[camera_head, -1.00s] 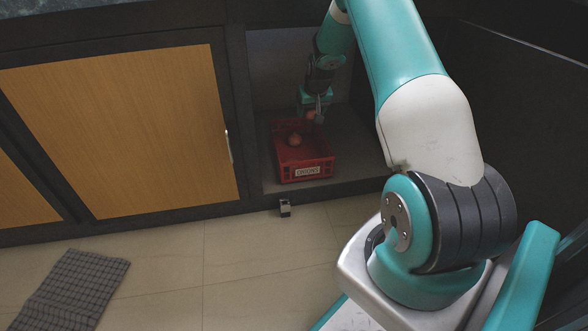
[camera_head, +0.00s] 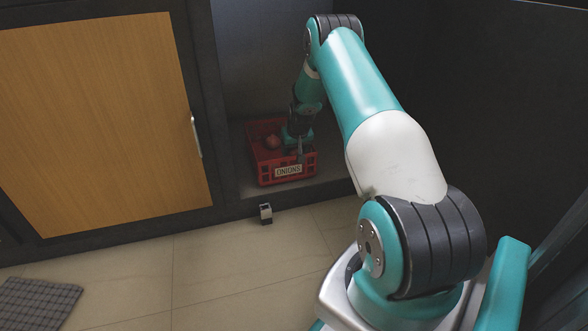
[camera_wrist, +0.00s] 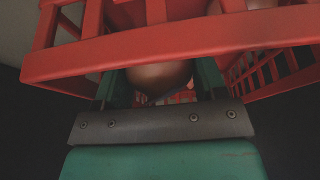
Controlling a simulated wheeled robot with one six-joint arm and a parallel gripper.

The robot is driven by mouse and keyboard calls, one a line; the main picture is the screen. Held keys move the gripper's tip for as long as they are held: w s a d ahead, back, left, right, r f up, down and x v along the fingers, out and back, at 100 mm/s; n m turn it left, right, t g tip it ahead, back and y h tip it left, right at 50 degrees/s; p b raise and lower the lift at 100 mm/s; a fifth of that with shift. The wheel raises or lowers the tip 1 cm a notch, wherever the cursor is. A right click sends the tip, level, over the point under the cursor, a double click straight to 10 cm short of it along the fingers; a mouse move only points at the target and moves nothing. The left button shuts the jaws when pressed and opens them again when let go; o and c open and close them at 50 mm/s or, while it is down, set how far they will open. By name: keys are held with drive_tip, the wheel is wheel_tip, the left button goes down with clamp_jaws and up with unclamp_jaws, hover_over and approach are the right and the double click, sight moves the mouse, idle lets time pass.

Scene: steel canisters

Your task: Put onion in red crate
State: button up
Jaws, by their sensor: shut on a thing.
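The red crate (camera_head: 266,176) with an "ONIONS" label stands inside the open cupboard; its red bars (camera_wrist: 90,60) cross the top of the wrist view. My gripper (camera_head: 299,150) is low at the crate's right side, with the arm reaching down from above. In the wrist view, my gripper (camera_wrist: 160,80) is shut on a brown onion (camera_wrist: 160,76) held between the two fingers. A crate bar hides the onion's upper part. Another onion (camera_head: 272,142) lies in the crate. The fingertips are partly hidden, and I cannot tell whether the held onion touches the crate floor.
A closed wooden cupboard door (camera_head: 95,120) with a handle is left of the opening. A small dark and light block (camera_head: 265,213) stands on the tiled floor before the cupboard. A checked cloth (camera_head: 38,303) lies at the lower left.

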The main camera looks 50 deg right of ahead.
wheel_tip(320, 180, down, 5)
drive_tip(key=b, duration=0.3)
drive_tip(key=shift+r, duration=0.2)
drive_tip(key=shift+f, duration=0.15)
drive_tip(key=o, duration=0.8)
drive_tip(key=shift+c, duration=0.2)
